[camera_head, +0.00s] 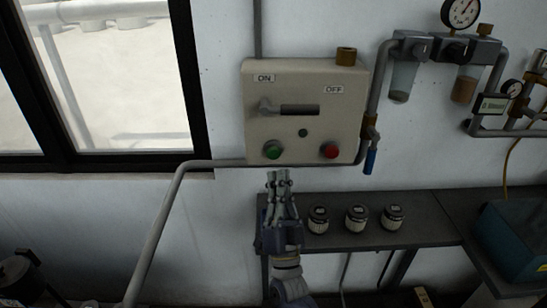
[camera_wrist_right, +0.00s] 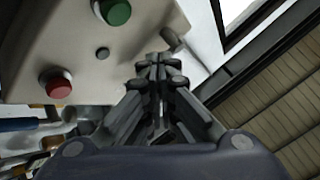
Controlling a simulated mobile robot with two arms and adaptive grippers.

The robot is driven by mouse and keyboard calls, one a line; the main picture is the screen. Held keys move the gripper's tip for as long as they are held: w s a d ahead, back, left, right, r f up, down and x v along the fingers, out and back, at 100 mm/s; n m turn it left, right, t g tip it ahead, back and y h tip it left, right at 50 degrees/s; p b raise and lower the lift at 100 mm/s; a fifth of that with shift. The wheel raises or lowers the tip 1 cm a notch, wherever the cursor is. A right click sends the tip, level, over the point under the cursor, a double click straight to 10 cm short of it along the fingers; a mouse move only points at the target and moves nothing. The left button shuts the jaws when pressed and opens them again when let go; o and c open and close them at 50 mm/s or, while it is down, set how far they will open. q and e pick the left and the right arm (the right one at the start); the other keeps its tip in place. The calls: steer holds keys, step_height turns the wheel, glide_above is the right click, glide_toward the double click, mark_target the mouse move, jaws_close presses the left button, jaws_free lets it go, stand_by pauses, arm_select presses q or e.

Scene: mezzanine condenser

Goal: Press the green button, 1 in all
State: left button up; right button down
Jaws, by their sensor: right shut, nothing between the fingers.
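The green button (camera_head: 273,149) is at the lower left of a beige control box on the wall. It also shows at the top of the right wrist view (camera_wrist_right: 116,12). My right gripper (camera_head: 278,174) is shut and empty, just below the green button in the head view, pointing up toward the box. In the wrist view its closed fingertips (camera_wrist_right: 158,62) appear below and right of the green button. I see no contact with the button. My left gripper is in neither view.
The red button (camera_head: 330,150) is right of the green one, with a small dark button (camera_head: 303,133) between. A lever (camera_head: 268,107) sits above. A pipe (camera_head: 225,163) runs along the box's lower edge. Several jars, including one (camera_head: 318,219), stand on the shelf (camera_head: 430,215) beneath.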

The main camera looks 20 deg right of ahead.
mark_target(273, 153)
steer(key=shift+w+d+b, duration=0.25)
steer(key=shift+w+b, duration=0.1)
steer(key=shift+w, duration=0.6)
steer(key=shift+w+d+b, duration=0.25)
steer(key=shift+w+b, duration=0.15)
steer(key=shift+w, duration=0.5)
steer(key=shift+w+d+b, duration=0.25)
steer(key=shift+w+b, duration=0.1)
steer(key=shift+w, duration=0.6)
steer(key=shift+w, duration=0.15)
steer(key=shift+w+d+b, duration=0.15)
steer(key=shift+w+b, duration=0.1)
steer(key=shift+b, duration=0.05)
steer(key=shift+w+d+b, duration=0.15)
steer(key=shift+w+b, duration=0.2)
steer(key=shift+w, duration=0.15)
steer(key=shift+s, duration=0.1)
steer(key=shift+s+a+p, duration=0.3)
steer(key=shift+s+p, duration=0.15)
steer(key=shift+s, duration=0.4)
